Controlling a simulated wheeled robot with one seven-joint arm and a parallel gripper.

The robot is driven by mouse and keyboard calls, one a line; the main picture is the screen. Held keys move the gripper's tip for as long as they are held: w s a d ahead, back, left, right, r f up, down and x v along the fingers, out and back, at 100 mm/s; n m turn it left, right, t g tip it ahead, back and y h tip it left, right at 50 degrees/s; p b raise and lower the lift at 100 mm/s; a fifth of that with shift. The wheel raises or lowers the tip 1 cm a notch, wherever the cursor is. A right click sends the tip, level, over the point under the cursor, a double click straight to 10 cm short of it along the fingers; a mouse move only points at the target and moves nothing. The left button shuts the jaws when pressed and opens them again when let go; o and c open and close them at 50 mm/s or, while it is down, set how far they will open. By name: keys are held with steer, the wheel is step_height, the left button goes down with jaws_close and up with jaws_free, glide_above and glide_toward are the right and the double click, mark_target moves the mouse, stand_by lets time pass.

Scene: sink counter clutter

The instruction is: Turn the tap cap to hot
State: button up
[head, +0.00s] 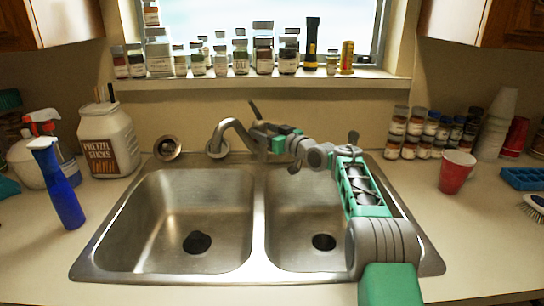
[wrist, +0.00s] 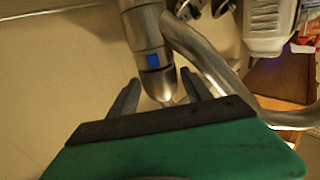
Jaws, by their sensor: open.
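The metal tap (head: 238,127) stands behind the double sink, its curved spout over the left side of the divider. In the wrist view, the tap's cylindrical cap (wrist: 145,35) carries a blue mark (wrist: 153,60) and tapers to a narrow end. The curved spout (wrist: 198,58) runs beside it. My gripper (wrist: 160,76) is open, with one finger on each side of the cap's lower end. Gaps show between the fingers and the cap, and I cannot make out contact. In the head view, my gripper (head: 262,128) is at the tap and partly hides it.
The steel sink (head: 258,225) has two empty basins. A pretzel jar (head: 108,140) and blue spray bottle (head: 60,185) stand on the left. A red cup (head: 456,172) and several spice jars (head: 412,135) stand on the right. Bottles line the window sill (head: 260,83) above the tap.

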steer(key=shift+w+d+r+n+g+y+p, duration=0.15)
steer(key=shift+n+g+y+p, duration=0.3)
steer(key=shift+p, duration=0.85)
steer(key=shift+w+d+r+n+g+y+p, duration=0.15)
steer(key=shift+r+n+g+y+p, duration=0.2)
steer(key=shift+p, duration=0.95)
steer(key=shift+f+p, duration=0.15)
steer(key=shift+p, duration=0.35)
steer(key=g+y+p, duration=0.1)
steer(key=p, duration=0.2)
steer(key=shift+s+f+n, duration=0.15)
steer(key=shift+s+n, duration=0.05)
steer(key=shift+n, duration=0.2)
